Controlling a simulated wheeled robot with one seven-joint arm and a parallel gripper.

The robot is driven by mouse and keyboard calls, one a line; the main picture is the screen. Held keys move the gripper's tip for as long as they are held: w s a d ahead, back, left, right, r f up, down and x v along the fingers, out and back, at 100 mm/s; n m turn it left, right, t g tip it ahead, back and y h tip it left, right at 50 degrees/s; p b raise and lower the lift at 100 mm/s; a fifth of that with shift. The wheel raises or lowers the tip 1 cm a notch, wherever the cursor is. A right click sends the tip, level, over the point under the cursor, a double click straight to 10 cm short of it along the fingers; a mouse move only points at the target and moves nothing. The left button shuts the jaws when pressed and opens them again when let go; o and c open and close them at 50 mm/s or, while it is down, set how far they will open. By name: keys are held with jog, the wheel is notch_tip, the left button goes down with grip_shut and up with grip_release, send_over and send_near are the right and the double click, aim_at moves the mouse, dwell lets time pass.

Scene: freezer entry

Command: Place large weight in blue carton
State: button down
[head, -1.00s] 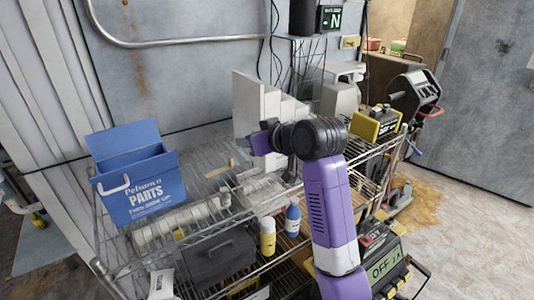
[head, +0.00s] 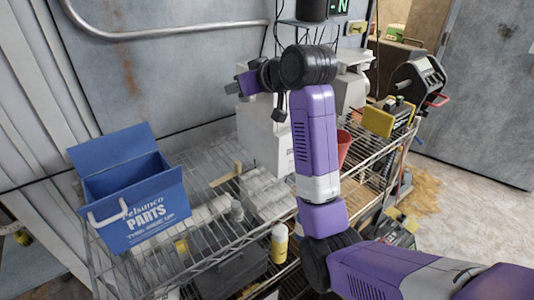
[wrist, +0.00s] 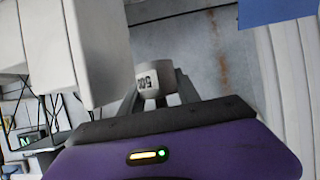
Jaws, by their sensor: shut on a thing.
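The blue carton (head: 152,218) stands open at the top on the left end of the wire rack, with "PARTS" on its front and a white handle. Part of its blue surface shows at the top right of the wrist view (wrist: 278,10). My gripper (head: 240,86) is raised above the rack, to the right of the carton and apart from it. In the wrist view it is shut on a pale grey weight (wrist: 153,80) marked "500", held between the two fingers. In the head view the weight is small and hard to make out.
White box-shaped equipment (head: 262,138) stands behind and below my gripper. Pale blocks (head: 262,190) and small weights lie on the rack between it and the carton. The air above the carton is clear.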

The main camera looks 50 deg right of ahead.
aim_at(247, 177)
notch_tip(247, 177, down, 28)
jog(key=shift+r+p, duration=0.2)
jog(key=shift+p, duration=0.95)
jog(key=shift+f, duration=0.2)
jog(key=c, duration=0.9)
grip_release()
jog(key=shift+o, duration=0.2)
